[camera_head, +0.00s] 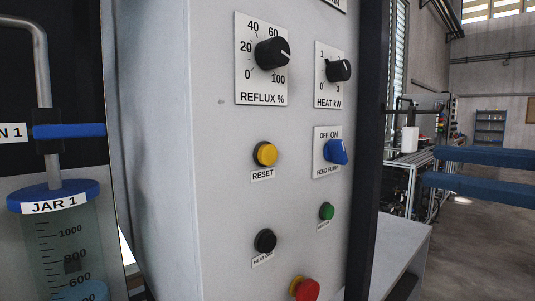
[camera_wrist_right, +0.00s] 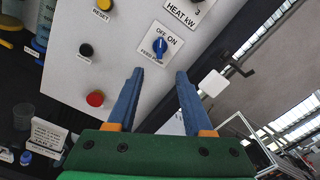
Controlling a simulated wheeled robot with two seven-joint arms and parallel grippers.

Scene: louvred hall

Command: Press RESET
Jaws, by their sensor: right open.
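The yellow RESET button (camera_head: 265,154) is on the pale panel (camera_head: 225,200), with its RESET label just below. It also shows at the top edge of the right wrist view (camera_wrist_right: 102,4), partly cut off. My right gripper (camera_head: 429,168) comes in from the right edge of the head view, its two blue fingers apart and empty. It is well to the right of the button and off the panel face. In the right wrist view its fingertips (camera_wrist_right: 158,72) point toward the panel, below the FEED PUMP switch (camera_wrist_right: 160,44). My left gripper is not in view.
The REFLUX knob (camera_head: 272,53) and HEAT knob (camera_head: 339,70) sit above. The blue FEED PUMP switch (camera_head: 337,151) is right of RESET. Black (camera_head: 265,241), green (camera_head: 326,211) and red (camera_head: 305,288) buttons are lower. JAR 1 (camera_head: 60,240) stands left of the panel.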

